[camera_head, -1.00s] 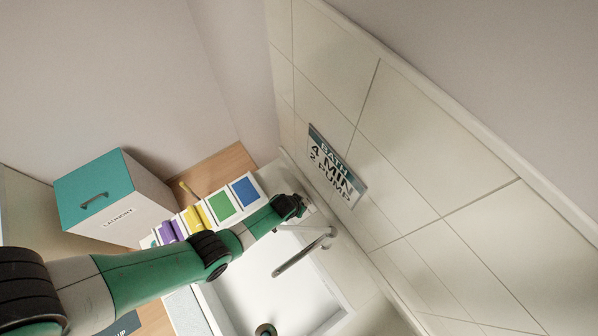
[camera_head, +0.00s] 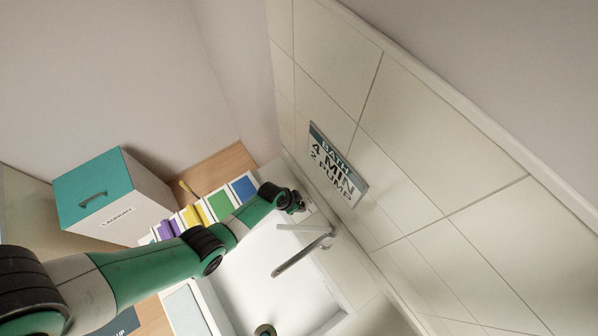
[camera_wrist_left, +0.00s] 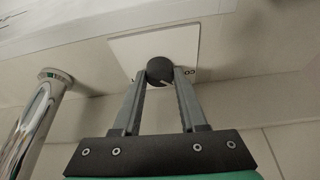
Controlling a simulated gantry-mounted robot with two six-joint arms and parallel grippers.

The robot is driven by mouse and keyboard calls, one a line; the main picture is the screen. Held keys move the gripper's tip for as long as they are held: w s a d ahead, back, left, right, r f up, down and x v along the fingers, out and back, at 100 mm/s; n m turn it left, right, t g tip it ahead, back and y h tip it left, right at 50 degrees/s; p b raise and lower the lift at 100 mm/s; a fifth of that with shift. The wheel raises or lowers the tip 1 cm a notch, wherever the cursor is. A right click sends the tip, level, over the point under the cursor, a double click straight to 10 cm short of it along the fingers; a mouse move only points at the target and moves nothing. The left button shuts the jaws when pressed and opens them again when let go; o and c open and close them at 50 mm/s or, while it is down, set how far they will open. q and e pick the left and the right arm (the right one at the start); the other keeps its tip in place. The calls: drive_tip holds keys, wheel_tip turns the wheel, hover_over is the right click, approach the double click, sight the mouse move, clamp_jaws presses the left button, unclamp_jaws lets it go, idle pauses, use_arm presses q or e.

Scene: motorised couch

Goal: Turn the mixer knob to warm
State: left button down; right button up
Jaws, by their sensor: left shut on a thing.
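The mixer knob (camera_wrist_left: 159,69) is a round dark knob with a pale pointer line, set on a square whitish plate (camera_wrist_left: 181,45) in the left wrist view. Small marks sit on the plate beside the fingers. My left gripper (camera_wrist_left: 160,76) is shut on the knob, one finger on each side of it. In the head view my left gripper (camera_head: 298,203) reaches the wall side of the basin, and the knob there is too small and covered to make out. My right gripper is not in view.
A chrome spout (camera_head: 298,257) stands close beside the gripper, over the white basin (camera_head: 257,267). Coloured panels (camera_head: 219,205) line the basin's far side. A teal-lidded laundry box (camera_head: 125,218) is at left. A bath sign (camera_head: 338,166) is on the tiled wall.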

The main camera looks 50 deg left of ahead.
use_arm(q)
drive_tip(key=shift+a+m+h+b, duration=0.1)
drive_tip(key=shift+m+h+b, duration=0.25)
drive_tip(key=shift+m, duration=0.65)
drive_tip(key=m+g+h, duration=0.1)
drive_tip(key=m, duration=0.2)
drive_tip(key=shift+a+m, duration=0.1)
drive_tip(key=shift+m, duration=0.2)
drive_tip(key=shift+w+f+m+g+h, duration=0.1)
drive_tip(key=shift+m+g+h, duration=0.35)
drive_tip(key=shift+m, duration=0.95)
drive_tip(key=shift+c, duration=2.2)
unclamp_jaws()
drive_tip(key=shift+r, duration=0.2)
